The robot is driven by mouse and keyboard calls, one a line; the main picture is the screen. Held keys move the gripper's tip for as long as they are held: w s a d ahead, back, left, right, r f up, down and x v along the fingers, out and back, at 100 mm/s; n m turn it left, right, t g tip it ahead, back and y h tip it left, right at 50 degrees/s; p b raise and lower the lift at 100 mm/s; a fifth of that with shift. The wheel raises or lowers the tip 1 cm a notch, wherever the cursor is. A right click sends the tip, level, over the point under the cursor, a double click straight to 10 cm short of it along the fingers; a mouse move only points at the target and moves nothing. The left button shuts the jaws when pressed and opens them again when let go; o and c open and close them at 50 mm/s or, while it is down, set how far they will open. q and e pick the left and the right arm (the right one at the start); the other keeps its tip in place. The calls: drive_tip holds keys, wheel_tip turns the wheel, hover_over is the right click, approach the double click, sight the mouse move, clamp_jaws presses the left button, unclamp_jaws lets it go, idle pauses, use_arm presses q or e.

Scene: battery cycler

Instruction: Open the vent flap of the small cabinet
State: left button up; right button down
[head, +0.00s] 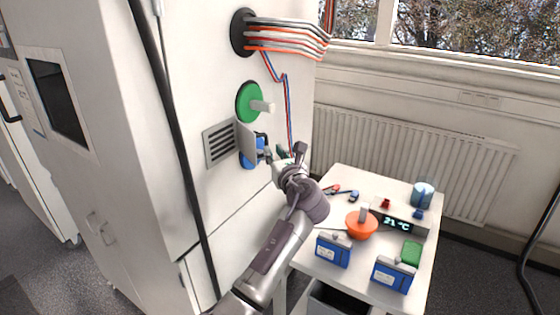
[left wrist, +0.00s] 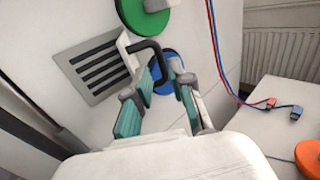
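The small cabinet (head: 285,200) is white, with a louvred vent grille (head: 219,144) on its face; the grille also shows in the left wrist view (left wrist: 88,70). The vent flap (head: 246,142) stands out from the face at the grille's right edge, swung open. In the left wrist view the flap (left wrist: 126,50) is nearly edge-on, with a black bent handle (left wrist: 151,46). My left gripper (head: 270,152) is beside the flap. Its teal fingers (left wrist: 163,80) are apart, with the handle's lower part between the tips; contact cannot be told. My right gripper is out of view.
A green disc with a peg (head: 250,102) is above the flap, and a blue disc (left wrist: 168,68) is behind my fingers. Red and blue cables (head: 287,105) hang to the right. A white table (head: 330,272) with blue batteries and an orange knob stands right.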

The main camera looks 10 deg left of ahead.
use_arm(q)
drive_tip(key=shift+v, duration=2.3)
wheel_tip(320, 180, down, 27)
drive_tip(key=s+n+g+h+b, duration=0.1)
drive_tip(key=s+n+g+h, duration=0.1)
drive_tip(key=n+g+h, duration=0.15)
drive_tip(key=s+a+f+n+g+h, duration=0.15)
drive_tip(key=s+f, duration=0.25)
drive_tip(key=f, duration=0.4)
drive_tip(key=s+f+n+g+h+b, duration=0.15)
drive_tip(key=s+f, duration=0.25)
drive_tip(key=f, duration=0.4)
drive_tip(key=s+a+f+n+g+p, duration=0.1)
drive_tip(key=s+f+n, duration=0.2)
drive_tip(key=s+f, duration=0.3)
drive_tip(key=s+a+f+n+g+h+b, duration=0.3)
drive_tip(key=s+f+n, duration=0.4)
drive_tip(key=s+f, duration=1.1)
drive_tip(key=s+a+f+n+g, duration=0.1)
drive_tip(key=s+a+f+n, duration=0.1)
drive_tip(key=s, duration=0.7)
drive_tip(key=s+a+f+n+g, duration=0.1)
drive_tip(key=s+f+n, duration=0.3)
drive_tip(key=s, duration=0.5)
drive_tip(key=s+a+f+n+g, duration=0.2)
drive_tip(key=s+n, duration=0.3)
drive_tip(key=s, duration=0.5)
drive_tip(key=shift+a+f, duration=0.4)
drive_tip(key=shift+a, duration=0.3)
drive_tip(key=shift+y, duration=0.25)
